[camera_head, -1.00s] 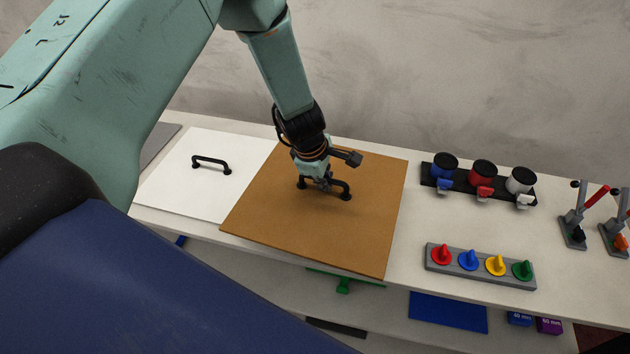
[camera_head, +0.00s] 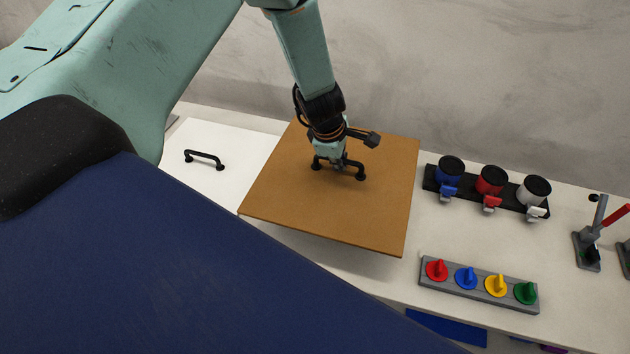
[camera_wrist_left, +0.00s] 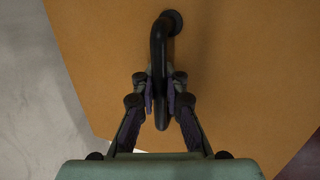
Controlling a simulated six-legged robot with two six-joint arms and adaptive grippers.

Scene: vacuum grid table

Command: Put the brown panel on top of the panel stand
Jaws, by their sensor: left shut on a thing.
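The brown panel (camera_head: 350,210) is a flat square board with a black handle (camera_head: 350,172) in its middle. My left gripper (camera_head: 338,163) is shut on that handle. The panel appears lifted a little above the white table, with a shadow under its front edge. In the left wrist view the fingers (camera_wrist_left: 160,95) close on both sides of the black handle (camera_wrist_left: 160,50), over the brown surface (camera_wrist_left: 240,60). A white panel (camera_head: 220,165) with a black handle (camera_head: 204,158) lies to the left. I cannot make out the panel stand for certain. My right gripper is not in view.
At right are a black rack (camera_head: 485,190) with blue, red and white cups, a grey block (camera_head: 478,285) with several coloured knobs, and a lever (camera_head: 590,235). A grey wall (camera_head: 480,70) stands behind. White table surface (camera_head: 385,275) is bare in front of the panel.

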